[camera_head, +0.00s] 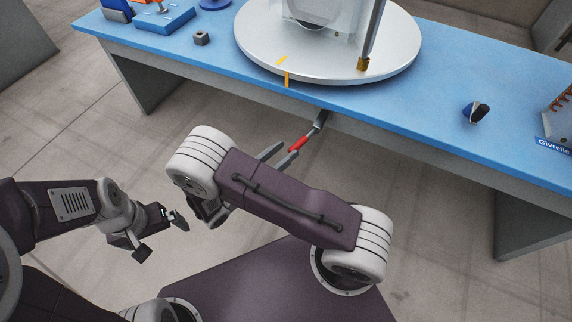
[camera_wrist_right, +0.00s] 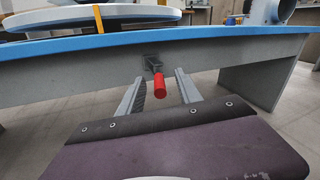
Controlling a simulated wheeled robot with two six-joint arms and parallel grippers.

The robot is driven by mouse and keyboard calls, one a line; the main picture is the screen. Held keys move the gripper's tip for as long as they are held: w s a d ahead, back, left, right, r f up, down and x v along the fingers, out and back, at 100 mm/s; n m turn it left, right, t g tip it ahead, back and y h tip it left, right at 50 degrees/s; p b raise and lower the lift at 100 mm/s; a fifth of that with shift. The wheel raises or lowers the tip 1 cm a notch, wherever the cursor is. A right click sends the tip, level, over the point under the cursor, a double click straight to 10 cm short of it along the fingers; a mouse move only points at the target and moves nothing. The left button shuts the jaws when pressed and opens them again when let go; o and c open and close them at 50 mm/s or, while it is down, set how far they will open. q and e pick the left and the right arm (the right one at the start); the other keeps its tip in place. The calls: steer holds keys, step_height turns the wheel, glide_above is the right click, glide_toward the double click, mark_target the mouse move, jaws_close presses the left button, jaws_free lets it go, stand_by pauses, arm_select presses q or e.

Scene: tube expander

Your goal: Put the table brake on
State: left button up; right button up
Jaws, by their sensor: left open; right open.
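The brake lever (camera_head: 301,142) has a red grip on a grey arm and sticks out from the table's front, below the round silver turntable (camera_head: 400,60). In the right wrist view the red grip (camera_wrist_right: 160,84) points toward me from a dark bracket. My right gripper (camera_head: 279,156) is open, with its fingers close to the lever. In the wrist view its two fingers (camera_wrist_right: 158,86) lie either side of the red grip, with gaps showing. My left gripper (camera_head: 163,228) is open and empty, low over the floor at the left.
An orange mark (camera_head: 287,79) sits at the table's front edge beside the turntable. The floor in front is clear.

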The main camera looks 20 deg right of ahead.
mark_target(304, 139)
steer(key=shift+n+t, duration=0.3)
steer(key=w+d+f+b, duration=0.1)
steer(key=d, duration=0.1)
steer(key=d+f+b, duration=0.1)
steer(key=d+b, duration=0.1)
steer(key=w+d+f+b, duration=0.1)
steer(key=d+b, duration=0.1)
steer(key=shift+w+d+f, duration=0.1)
steer(key=shift+w+f, duration=0.05)
steer(key=shift+w, duration=0.2)
steer(key=shift+w+d+r, duration=0.2)
steer(key=shift+w+d, duration=0.05)
steer(key=shift+d, duration=0.3)
arm_select(q)
step_height(304, 139, down, 7)
steer(key=shift+d+r, duration=0.15)
arm_select(e)
jaws_close()
